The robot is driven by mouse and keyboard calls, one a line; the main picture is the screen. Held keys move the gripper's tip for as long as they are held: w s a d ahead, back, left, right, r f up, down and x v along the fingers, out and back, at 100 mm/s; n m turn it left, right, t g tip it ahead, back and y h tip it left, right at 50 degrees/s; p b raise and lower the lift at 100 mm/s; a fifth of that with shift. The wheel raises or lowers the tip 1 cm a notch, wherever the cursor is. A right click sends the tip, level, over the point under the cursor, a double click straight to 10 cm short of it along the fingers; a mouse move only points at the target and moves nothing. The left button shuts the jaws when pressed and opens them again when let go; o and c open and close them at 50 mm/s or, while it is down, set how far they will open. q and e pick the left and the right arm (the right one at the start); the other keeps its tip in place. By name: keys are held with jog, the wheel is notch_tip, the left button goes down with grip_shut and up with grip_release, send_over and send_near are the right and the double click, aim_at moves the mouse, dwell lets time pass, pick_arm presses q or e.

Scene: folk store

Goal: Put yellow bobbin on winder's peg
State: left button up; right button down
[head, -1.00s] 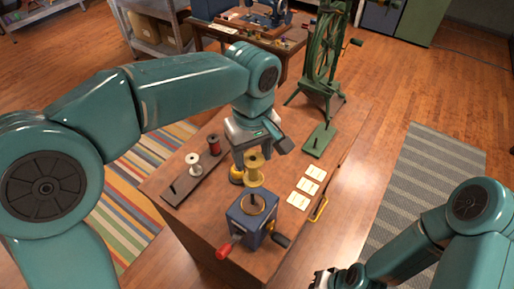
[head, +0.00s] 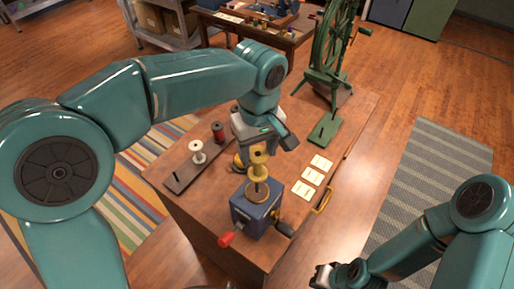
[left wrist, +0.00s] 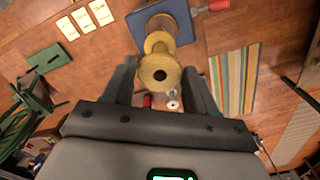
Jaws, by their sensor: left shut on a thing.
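The yellow bobbin (head: 258,163) is upright, directly over the winder in the head view. My left gripper (head: 262,143) is shut on it from above; in the left wrist view the bobbin (left wrist: 160,73) lies between the fingers. The winder (head: 248,213) is a blue box with a round tan top plate, a red-handled crank (head: 227,239) and a dark peg (head: 257,187) showing below the bobbin. I cannot tell whether the peg tip is inside the bobbin's hole. My right gripper (head: 324,276) is low in the head view, its jaws unclear.
A dark rack (head: 178,183) with a white spool (head: 198,153) and a red spool (head: 218,131) lies left. A yellow-and-dark round thing (head: 240,161) is behind the winder. Pale cards (head: 312,177) lie right, and a green spinning wheel (head: 332,60) stands at the back.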

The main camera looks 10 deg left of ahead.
pick_arm(q)
jog(key=shift+s+d, duration=0.1)
jog(key=shift+f, duration=0.1)
jog(key=shift+s+a, duration=0.2)
jog(key=shift+s, duration=0.05)
jog(key=shift+w, duration=0.1)
jog(key=shift+w, duration=0.1)
dwell(0.3)
